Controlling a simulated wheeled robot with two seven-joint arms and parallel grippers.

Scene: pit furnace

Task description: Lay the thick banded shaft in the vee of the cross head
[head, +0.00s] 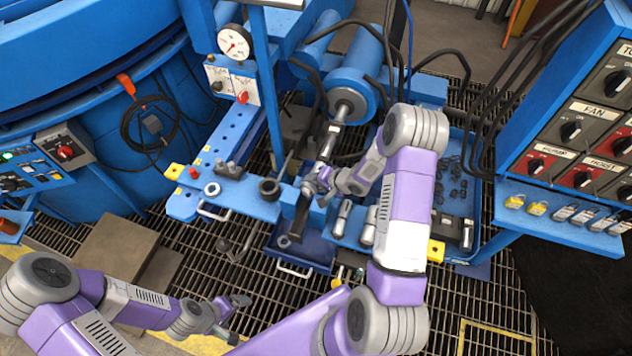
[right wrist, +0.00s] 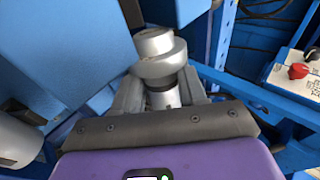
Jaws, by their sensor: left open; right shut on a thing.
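My right gripper (head: 319,184) is over the blue cross beam (head: 246,199) in the middle of the head view. In the right wrist view, its fingers (right wrist: 161,92) are shut around a grey metal shaft (right wrist: 159,62) with a wider collar, which I take for the thick banded shaft. The shaft's lower part is hidden between the fingers. Blue angled blocks (right wrist: 88,45) stand close beside it; I cannot tell whether they touch it or form the vee. My left gripper (head: 236,303) is open and empty at the lower left, well away from the beam.
Grey cylinders (head: 342,217) stand at the beam, right of my right gripper. A blue ram cylinder (head: 352,88) with a steel rod is behind it. A blue tray (head: 301,252) lies below. A control cabinet (head: 575,125) bounds the right side; floor grating is clear at the lower middle.

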